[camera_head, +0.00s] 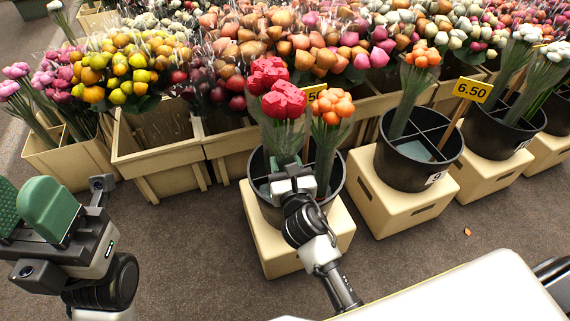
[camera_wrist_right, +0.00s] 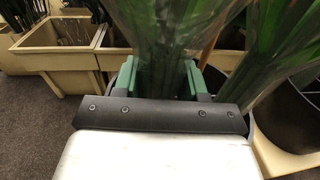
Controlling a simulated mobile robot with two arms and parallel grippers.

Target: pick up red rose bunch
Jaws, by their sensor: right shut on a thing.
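The red rose bunch (camera_head: 283,100) stands upright in a black bucket (camera_head: 335,180) on a beige crate, in the middle of the head view. My right gripper (camera_head: 287,172) reaches over the bucket's front and is shut on the bunch's wrapped stems. In the right wrist view, its green fingers (camera_wrist_right: 160,80) sit on both sides of the green stems (camera_wrist_right: 158,50). The blooms are out of the wrist view. My left gripper (camera_head: 33,212) is at the far left, away from the flowers, with its green fingers apart and empty.
An orange bunch (camera_head: 331,108) stands close to the right of the red one, in the same bucket. Another divided bucket (camera_head: 408,170) stands to the right, with a 6.50 price sign (camera_head: 472,90). Grey floor (camera_head: 180,235) at left is clear.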

